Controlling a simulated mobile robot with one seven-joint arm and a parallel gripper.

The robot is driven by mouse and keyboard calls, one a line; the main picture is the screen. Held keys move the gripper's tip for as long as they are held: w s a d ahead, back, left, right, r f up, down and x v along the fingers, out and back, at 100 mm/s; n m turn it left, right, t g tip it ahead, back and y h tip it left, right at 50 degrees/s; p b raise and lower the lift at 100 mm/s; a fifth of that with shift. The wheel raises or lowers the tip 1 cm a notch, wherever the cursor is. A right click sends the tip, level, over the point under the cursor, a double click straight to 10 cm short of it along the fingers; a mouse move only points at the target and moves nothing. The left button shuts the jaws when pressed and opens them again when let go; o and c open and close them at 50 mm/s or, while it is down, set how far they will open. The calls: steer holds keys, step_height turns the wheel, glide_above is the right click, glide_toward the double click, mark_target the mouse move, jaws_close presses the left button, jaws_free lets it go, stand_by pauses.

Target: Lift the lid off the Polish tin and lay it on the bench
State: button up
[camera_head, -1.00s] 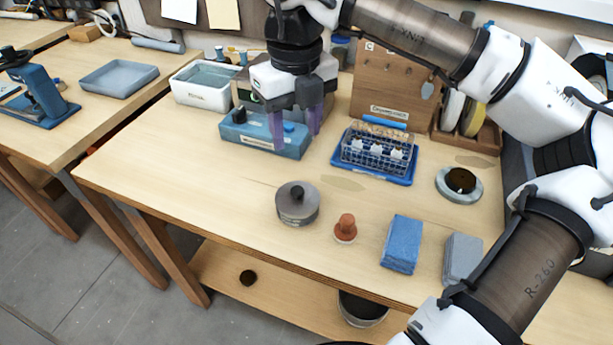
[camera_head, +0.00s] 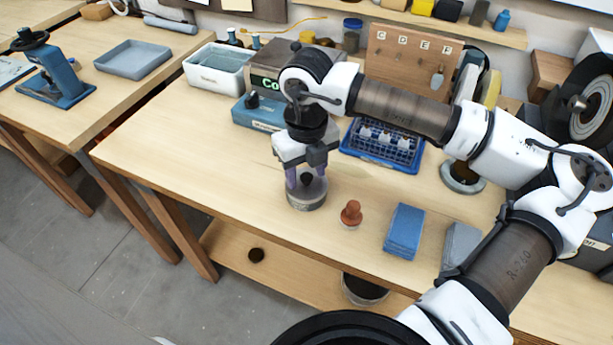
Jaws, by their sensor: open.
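The Polish tin (camera_head: 306,201) is a short round grey metal tin standing upright near the front of the bench (camera_head: 232,180). Its lid (camera_head: 318,186) is on top, with a dark knob (camera_head: 306,179) in the middle. My gripper (camera_head: 305,182) points down over the tin. Its purple fingers are open, one at each side of the knob at about lid height. I cannot tell whether they touch the knob or lid. My wrist hides part of the bench behind the tin.
A terracotta-coloured knobbed piece (camera_head: 351,214) stands close right of the tin, then a blue block (camera_head: 404,231) and a grey block (camera_head: 461,244). A blue rack (camera_head: 383,146) stands behind. Bench to the tin's left is clear.

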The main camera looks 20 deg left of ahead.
steer(key=shift+f, duration=0.3)
jaws_close()
